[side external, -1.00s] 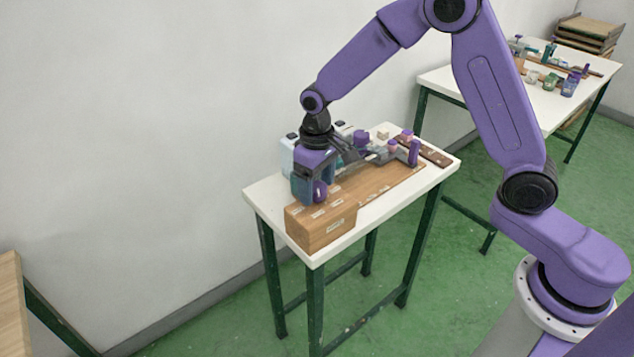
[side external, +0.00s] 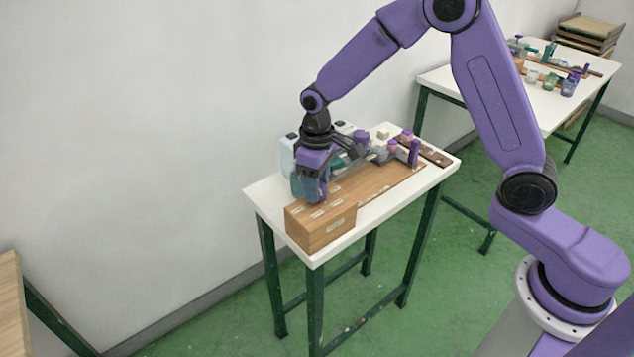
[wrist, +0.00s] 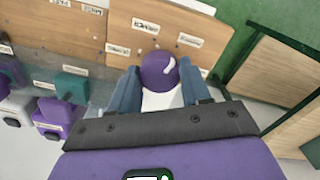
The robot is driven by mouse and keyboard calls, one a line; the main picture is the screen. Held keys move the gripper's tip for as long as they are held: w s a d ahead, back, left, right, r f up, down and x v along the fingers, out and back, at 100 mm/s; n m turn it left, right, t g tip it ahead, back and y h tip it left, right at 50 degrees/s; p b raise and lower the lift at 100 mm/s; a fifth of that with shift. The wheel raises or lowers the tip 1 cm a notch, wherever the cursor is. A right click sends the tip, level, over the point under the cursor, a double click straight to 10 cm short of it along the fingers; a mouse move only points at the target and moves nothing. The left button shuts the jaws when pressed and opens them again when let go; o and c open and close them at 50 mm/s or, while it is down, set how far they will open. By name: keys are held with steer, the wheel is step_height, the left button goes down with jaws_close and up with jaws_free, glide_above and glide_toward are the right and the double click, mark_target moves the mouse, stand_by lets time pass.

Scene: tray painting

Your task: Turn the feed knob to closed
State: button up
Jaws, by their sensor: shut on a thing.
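The feed knob is a round purple knob (wrist: 159,72) with a short white mark on its upper right. It sits on a wooden box (side external: 322,228) at the near end of the wooden board. My gripper (side external: 311,194) points down over that box. In the wrist view its two blue fingers (wrist: 159,80) stand on either side of the knob, shut on it. Several small white labels (wrist: 146,25) lie around the knob, too blurred to read. In the side view the fingers mostly hide the knob.
The white table (side external: 262,195) holds several purple, grey and teal fittings behind the gripper, and a pale bottle (side external: 289,155) at its back edge. A purple upright piece (side external: 414,152) stands at the right. Another table (side external: 500,85) with small jars stands farther back.

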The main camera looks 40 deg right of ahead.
steer(key=n, duration=0.5)
steer(key=shift+n, duration=0.3)
steer(key=n, duration=1)
steer(key=shift+n, duration=0.4)
steer(key=n, duration=0.5)
steer(key=o, duration=1.1)
steer(key=shift+c, duration=0.2)
step_height(320, 180, up, 18)
steer(key=shift+f, duration=0.25)
